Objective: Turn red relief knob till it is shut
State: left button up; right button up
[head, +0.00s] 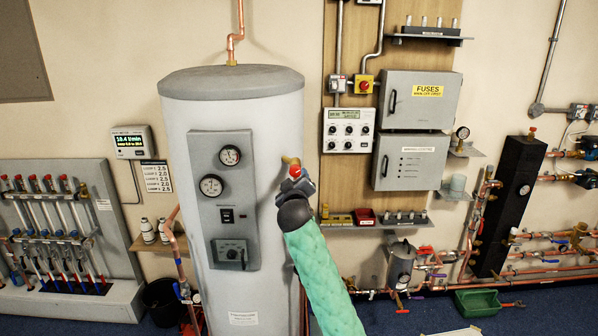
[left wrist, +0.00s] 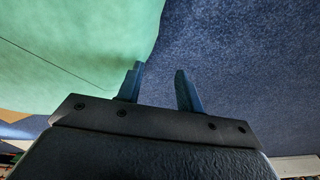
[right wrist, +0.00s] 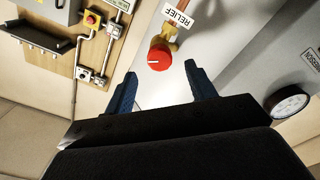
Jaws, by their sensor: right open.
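The red relief knob (right wrist: 159,57) shows in the right wrist view, on a brass fitting beside a white RELIEF label (right wrist: 178,18). It has a pale mark on its face. My right gripper (right wrist: 163,84) is open, its two blue fingers on either side below the knob in the picture, with nothing between the tips. In the head view my right gripper (head: 297,180) is at the right side of the grey cylinder (head: 277,115), near the brass fitting (head: 290,160). The knob is mostly hidden there. My left gripper (left wrist: 158,88) shows in the left wrist view, fingers apart and empty, above blue floor.
A panel with two gauges (head: 211,186) is on the cylinder's front. Grey fuse boxes (head: 420,100) and a control panel (head: 348,130) are on the wall to the right. A small shelf (head: 375,222) with coloured items sits below them.

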aim_at(295, 173)
jog(key=w+p, duration=0.2)
jog(key=w, duration=0.3)
jog(key=shift+r+p, duration=0.2)
jog(key=shift+p, duration=0.1)
jog(key=shift+w+f+p, duration=0.2)
jog(key=shift+w+p, duration=0.15)
jog(key=shift+w, duration=0.55)
pick_arm(q)
jog(key=r, duration=0.1)
jog(key=s+r, duration=0.1)
jog(key=r, duration=0.1)
jog(key=shift+s+r, duration=0.15)
jog(key=shift+r, duration=0.1)
pick_arm(e)
jog(key=c, duration=1)
